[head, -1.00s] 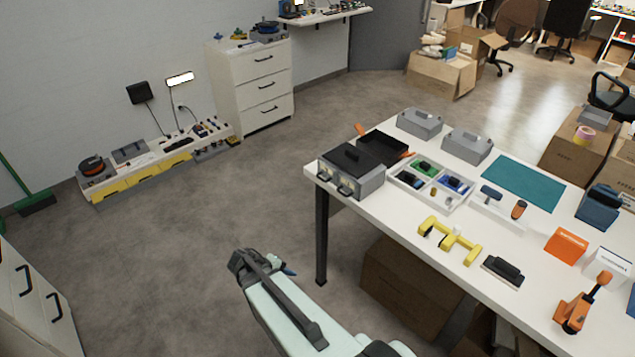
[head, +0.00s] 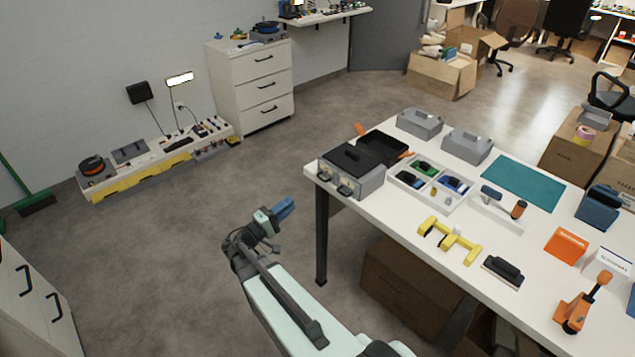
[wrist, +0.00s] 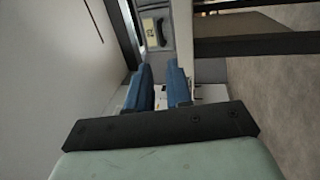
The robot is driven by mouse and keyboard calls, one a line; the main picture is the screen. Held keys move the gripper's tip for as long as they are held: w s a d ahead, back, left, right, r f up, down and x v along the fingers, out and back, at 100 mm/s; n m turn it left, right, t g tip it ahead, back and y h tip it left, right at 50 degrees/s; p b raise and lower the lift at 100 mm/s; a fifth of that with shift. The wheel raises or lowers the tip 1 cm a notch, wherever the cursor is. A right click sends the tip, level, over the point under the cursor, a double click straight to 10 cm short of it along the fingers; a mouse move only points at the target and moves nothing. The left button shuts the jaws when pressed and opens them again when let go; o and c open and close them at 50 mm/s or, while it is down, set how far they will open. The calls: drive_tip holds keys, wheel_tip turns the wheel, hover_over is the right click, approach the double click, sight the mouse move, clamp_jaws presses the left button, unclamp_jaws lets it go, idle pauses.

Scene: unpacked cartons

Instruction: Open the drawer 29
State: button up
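A grey unit (head: 371,182) with a black top sits at the table's near-left corner. Its front has two small drawer fronts (head: 345,189) with dark handles and pale labels. The wrist view shows a grey front with a dark handle and a yellow number label (wrist: 152,33), too small to read surely. I cannot tell which drawer is 29; they look shut. My gripper (head: 286,207), with blue fingers, is left of the table, apart from the unit. In the wrist view my gripper (wrist: 159,76) is open, with an empty gap between its fingers.
The white table (head: 400,215) carries a parts tray (head: 456,196), yellow clamp-like tool (head: 449,241) and grey boxes. A table leg (head: 321,235) and a brown carton (head: 405,290) stand below. A white three-drawer cabinet (head: 252,100) stands at the back wall. The floor between is clear.

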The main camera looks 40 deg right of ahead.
drive_tip(key=d+r, duration=0.1)
drive_tip(key=d, duration=0.8)
drive_tip(key=d+r, duration=0.1)
drive_tip(key=d, duration=0.3)
drive_tip(key=shift+d+r, duration=0.25)
drive_tip(key=shift+r, duration=0.05)
clamp_jaws()
idle(1.2)
